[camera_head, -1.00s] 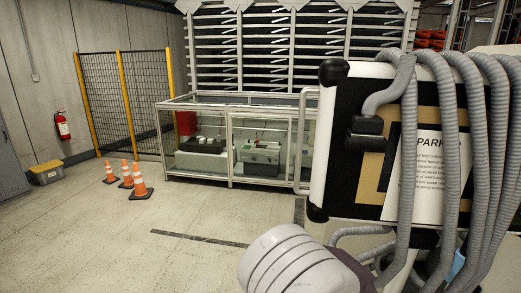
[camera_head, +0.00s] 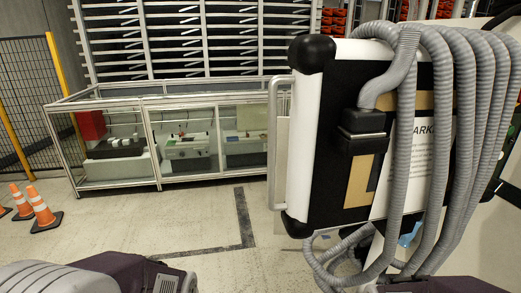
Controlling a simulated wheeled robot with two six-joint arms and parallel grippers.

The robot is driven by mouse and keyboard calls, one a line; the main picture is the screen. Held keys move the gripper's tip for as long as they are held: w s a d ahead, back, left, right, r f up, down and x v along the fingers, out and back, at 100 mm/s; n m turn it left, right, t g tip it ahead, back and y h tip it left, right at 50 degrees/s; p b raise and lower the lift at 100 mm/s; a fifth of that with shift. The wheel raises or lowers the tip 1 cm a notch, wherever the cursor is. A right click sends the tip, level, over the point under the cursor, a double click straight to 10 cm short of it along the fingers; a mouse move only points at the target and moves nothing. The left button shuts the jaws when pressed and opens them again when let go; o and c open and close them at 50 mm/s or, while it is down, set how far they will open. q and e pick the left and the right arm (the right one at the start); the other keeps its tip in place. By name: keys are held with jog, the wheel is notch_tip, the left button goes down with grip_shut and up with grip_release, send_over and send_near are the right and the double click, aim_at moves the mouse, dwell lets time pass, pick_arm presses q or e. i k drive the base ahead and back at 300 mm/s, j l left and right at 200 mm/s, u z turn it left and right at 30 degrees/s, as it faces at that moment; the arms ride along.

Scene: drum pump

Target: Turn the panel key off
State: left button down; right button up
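A control panel box (camera_head: 335,165), black with white edges and rounded black corners, fills the right side of the head view. I see it from its back or side, with thick grey corrugated hoses (camera_head: 405,150) looping from its top down past a paper notice. The key is not visible from here. Only parts of my arms show along the bottom edge, grey and dark purple. Neither gripper is in the picture.
A glass-walled, metal-framed enclosure (camera_head: 160,180) with machines stands behind, left of the panel. Orange cones (camera_head: 42,208) and a mesh fence with a yellow post (camera_head: 67,90) are at far left. Bare floor with a dark line (camera_head: 243,215) lies between.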

aim_at(494, 185)
jog(key=z, duration=1.5)
jog(key=l, duration=0.2)
jog(key=i+l+u, duration=0.1)
jog(key=l, duration=1.55)
jog(key=i+u, duration=0.05)
jog(key=i, duration=0.05)
